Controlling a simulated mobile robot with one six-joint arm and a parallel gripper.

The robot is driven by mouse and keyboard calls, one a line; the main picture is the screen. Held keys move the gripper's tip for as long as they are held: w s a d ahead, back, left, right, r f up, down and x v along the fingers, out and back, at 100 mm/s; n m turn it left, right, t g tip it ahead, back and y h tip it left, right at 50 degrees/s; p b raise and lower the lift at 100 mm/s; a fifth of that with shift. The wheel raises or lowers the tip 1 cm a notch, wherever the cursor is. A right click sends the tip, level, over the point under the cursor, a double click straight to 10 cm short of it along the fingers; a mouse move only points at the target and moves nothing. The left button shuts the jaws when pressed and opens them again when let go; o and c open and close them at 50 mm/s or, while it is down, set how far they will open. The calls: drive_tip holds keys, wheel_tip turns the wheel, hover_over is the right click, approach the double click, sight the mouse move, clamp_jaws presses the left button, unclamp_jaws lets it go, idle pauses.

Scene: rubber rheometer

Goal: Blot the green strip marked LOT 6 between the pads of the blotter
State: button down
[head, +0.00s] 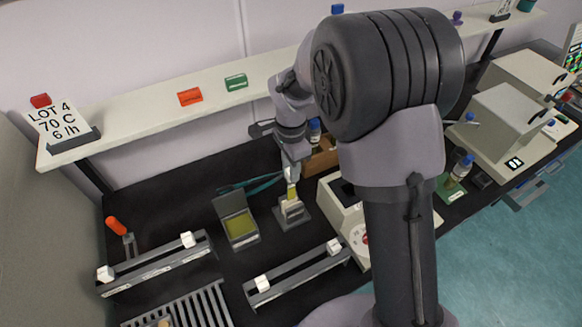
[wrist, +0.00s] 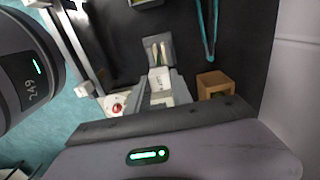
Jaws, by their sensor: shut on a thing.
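My gripper (head: 291,180) points down over the blotter and is shut on a narrow yellow-green strip (head: 292,193). The strip hangs upright from the jaws, its lower end at the top of the blotter. Its lot mark cannot be read. The blotter (head: 292,212) has pale pads on a grey base, and stands below my gripper. I cannot tell how deep the strip sits between the pads. In the wrist view my gripper (wrist: 160,88) is over a white piece with small unreadable print, and the blotter's pale pads (wrist: 158,50) show just beyond.
An open grey box with a yellow-green inside (head: 240,227) stands left of the blotter. Teal tongs (head: 250,184) lie behind it. A wooden block (head: 320,158) and a white instrument (head: 342,205) are to the right. Grey rails with white blocks (head: 300,272) lie in front.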

idle(0.4)
drive_tip(key=b, duration=0.7)
hover_over(291, 199)
drive_tip(key=shift+w+f, duration=0.2)
drive_tip(key=shift+f, duration=4.05)
drive_tip(key=shift+r, duration=0.1)
drive_tip(key=shift+r+p, duration=3.05)
drive_tip(key=shift+r, duration=1.4)
